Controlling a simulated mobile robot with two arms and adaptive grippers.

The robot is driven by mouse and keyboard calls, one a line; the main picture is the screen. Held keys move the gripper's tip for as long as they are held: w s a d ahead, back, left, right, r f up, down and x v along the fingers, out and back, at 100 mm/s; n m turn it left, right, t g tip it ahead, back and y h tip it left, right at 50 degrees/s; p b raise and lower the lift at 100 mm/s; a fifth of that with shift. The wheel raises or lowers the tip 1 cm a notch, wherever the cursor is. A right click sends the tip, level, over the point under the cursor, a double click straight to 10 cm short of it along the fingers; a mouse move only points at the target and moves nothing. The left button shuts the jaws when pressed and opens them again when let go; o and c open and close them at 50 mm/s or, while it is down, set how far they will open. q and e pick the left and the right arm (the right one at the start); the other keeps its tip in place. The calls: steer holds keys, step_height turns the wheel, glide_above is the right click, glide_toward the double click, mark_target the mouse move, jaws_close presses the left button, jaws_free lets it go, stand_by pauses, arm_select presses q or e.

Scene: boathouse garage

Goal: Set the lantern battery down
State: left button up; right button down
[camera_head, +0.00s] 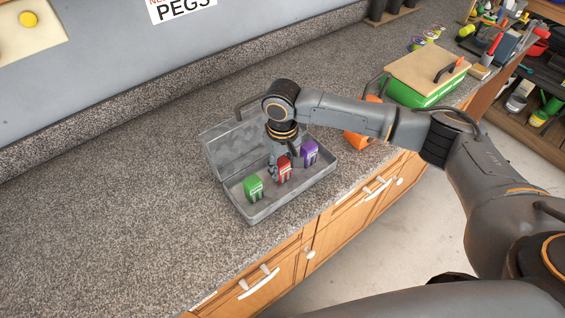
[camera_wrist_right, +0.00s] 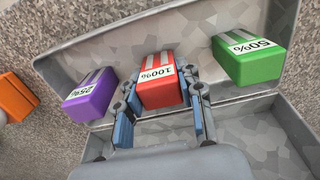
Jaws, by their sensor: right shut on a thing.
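Three block-shaped batteries are at the grey metal box (camera_head: 245,213) with its lid open on the counter. The red battery (camera_head: 284,172) is in the middle, labelled 100% in the right wrist view (camera_wrist_right: 160,88). My right gripper (camera_head: 279,168) is shut on the red battery, with a finger at each side, inside or just over the box. I cannot tell whether the red battery touches the box floor. The green battery (camera_head: 253,189), labelled 50% in the wrist view (camera_wrist_right: 243,58), is on one side. The purple battery (camera_head: 309,153), labelled 25% (camera_wrist_right: 91,95), is on the other. My left gripper is not in view.
An orange object (camera_head: 359,138) stands just right of the box, partly behind my arm. A green crate with a wooden top (camera_head: 420,92) stands farther right. The counter (camera_head: 130,200) left of the box is clear. Drawers and the counter's front edge lie below.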

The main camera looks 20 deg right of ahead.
mark_target(282, 162)
steer(key=c, duration=0.8)
jaws_free()
steer(key=shift+f, duration=0.1)
steer(key=shift+c, duration=0.2)
step_height(282, 162, up, 12)
steer(key=b, duration=0.2)
steer(key=shift+b, duration=0.35)
steer(key=shift+s, duration=0.1)
